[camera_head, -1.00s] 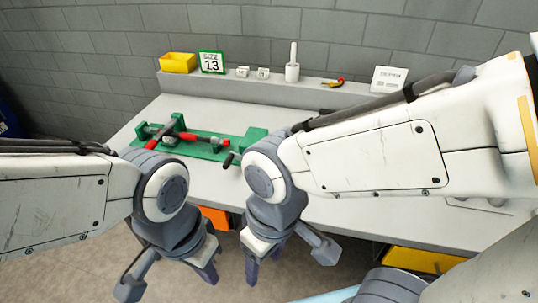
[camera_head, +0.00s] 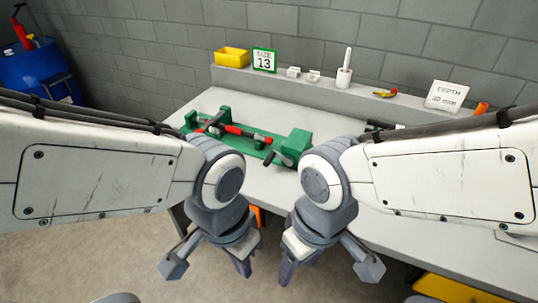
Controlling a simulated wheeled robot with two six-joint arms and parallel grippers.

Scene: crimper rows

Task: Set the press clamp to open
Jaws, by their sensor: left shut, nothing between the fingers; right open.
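The press clamp sits on a green base fixture (camera_head: 222,142) on the grey bench, partly hidden by my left arm. Whether the clamp is open or closed is too small to tell. My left gripper (camera_head: 243,265) is shut and empty, hanging in front of the bench. My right gripper (camera_head: 290,270) is open and empty, close beside it. Both are apart from the clamp.
The back ledge holds a yellow bin (camera_head: 231,57), a size 13 sign (camera_head: 264,60), small white blocks (camera_head: 303,74), a white holder (camera_head: 344,76) and a depth sign (camera_head: 446,96). A blue barrel (camera_head: 38,72) stands at far left.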

